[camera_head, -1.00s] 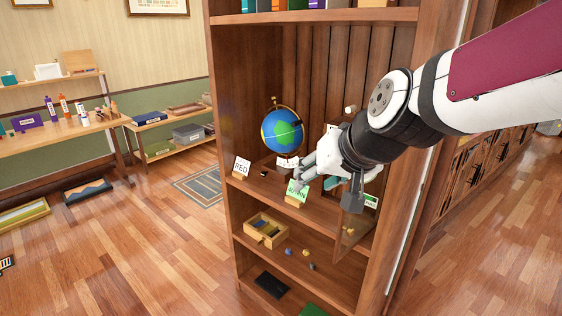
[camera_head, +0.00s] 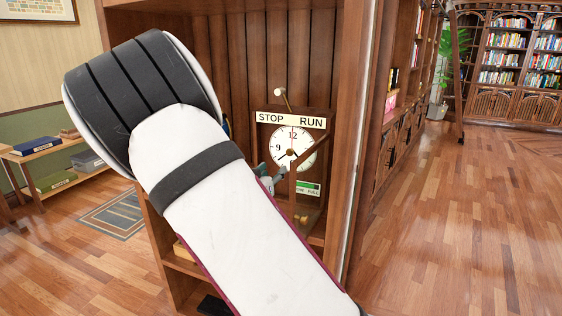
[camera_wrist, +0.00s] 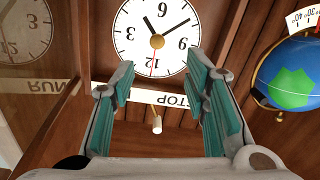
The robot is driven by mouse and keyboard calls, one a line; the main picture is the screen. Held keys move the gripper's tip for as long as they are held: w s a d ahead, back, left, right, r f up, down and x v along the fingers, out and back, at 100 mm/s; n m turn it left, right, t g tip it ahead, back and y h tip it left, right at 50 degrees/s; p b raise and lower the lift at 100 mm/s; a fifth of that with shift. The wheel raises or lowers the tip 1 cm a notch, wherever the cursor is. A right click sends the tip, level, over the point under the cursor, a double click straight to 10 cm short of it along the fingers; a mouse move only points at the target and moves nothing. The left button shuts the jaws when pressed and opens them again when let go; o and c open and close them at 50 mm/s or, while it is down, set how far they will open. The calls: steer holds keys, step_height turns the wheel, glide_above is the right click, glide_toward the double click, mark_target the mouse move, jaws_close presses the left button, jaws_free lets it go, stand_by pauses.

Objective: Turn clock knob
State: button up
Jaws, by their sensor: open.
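The clock's white face (camera_head: 292,148) shows in the head view inside the bookcase, under a STOP/RUN sign (camera_head: 291,119). A round brass knob (camera_wrist: 157,41) sits at the middle of the face. A rod with a pale round end (camera_head: 279,92) sticks out above the sign, and this end (camera_wrist: 157,127) also shows in the wrist view. In the wrist view the clock appears upside down. My gripper (camera_wrist: 159,68) is open and empty, facing the clock, with its teal pads either side of the brass knob in the picture. In the head view my arm hides most of the gripper.
A blue-green globe (camera_wrist: 292,75) stands beside the clock. A reflective pane (camera_wrist: 35,60) lies close at the left of the wrist view. The bookcase's side wall (camera_head: 352,130) bounds the clock's right. The wooden floor (camera_head: 440,240) at right is clear.

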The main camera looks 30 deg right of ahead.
mark_target(289, 153)
steer(key=shift+h, duration=0.3)
steer(key=x, duration=1.4)
steer(key=shift+r+b, duration=0.1)
steer(key=shift+b, duration=0.2)
steer(key=shift+c, duration=0.6)
jaws_close()
